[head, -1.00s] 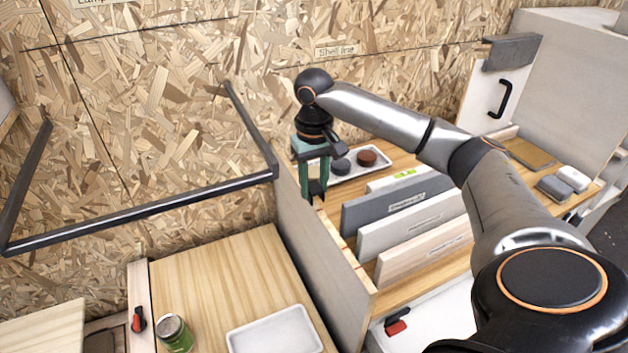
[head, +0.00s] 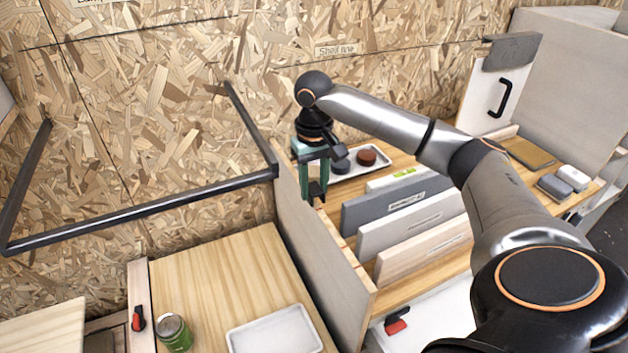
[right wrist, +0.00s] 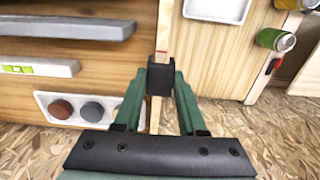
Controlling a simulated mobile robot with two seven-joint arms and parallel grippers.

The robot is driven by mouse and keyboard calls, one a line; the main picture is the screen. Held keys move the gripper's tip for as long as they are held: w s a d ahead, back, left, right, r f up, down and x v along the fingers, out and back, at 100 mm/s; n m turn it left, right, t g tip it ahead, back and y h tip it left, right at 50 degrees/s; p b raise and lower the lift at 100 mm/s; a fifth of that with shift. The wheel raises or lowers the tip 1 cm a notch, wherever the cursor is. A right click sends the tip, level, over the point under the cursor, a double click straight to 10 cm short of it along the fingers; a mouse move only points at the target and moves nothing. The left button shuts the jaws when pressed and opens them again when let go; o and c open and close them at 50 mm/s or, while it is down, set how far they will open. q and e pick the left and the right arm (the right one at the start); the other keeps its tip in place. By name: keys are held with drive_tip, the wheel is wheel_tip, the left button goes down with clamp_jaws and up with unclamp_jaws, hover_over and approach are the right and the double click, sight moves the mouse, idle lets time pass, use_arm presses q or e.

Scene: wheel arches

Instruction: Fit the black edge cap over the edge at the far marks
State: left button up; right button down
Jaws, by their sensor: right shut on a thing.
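My right gripper (head: 314,190) points down at the far part of the upright grey-white panel (head: 315,260). It is shut on the black edge cap (right wrist: 160,77), which shows between the green fingers in the right wrist view. The panel's narrow wooden edge (right wrist: 165,25) runs in line with the cap and shows on both sides of it. A red mark (right wrist: 162,52) crosses the edge close to the cap. I cannot tell whether the cap sits on the edge or just above it. My left gripper is out of view.
Right of the panel stand several upright boards (head: 398,214) and a white tray (head: 350,168) with round discs. Left of it are an empty white tray (head: 273,333) and a green jar (head: 174,333). A dark metal rail (head: 150,208) runs near the panel's far end.

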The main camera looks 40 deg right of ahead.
drive_tip(key=shift+f, duration=0.7)
idle(0.5)
drive_tip(key=shift+f, duration=0.25)
drive_tip(key=shift+f, duration=0.2)
drive_tip(key=shift+f, duration=0.25)
drive_tip(key=shift+c, duration=2)
unclamp_jaws()
drive_tip(key=shift+r, duration=0.1)
wheel_tip(320, 180, up, 12)
drive_tip(key=shift+r, duration=0.2)
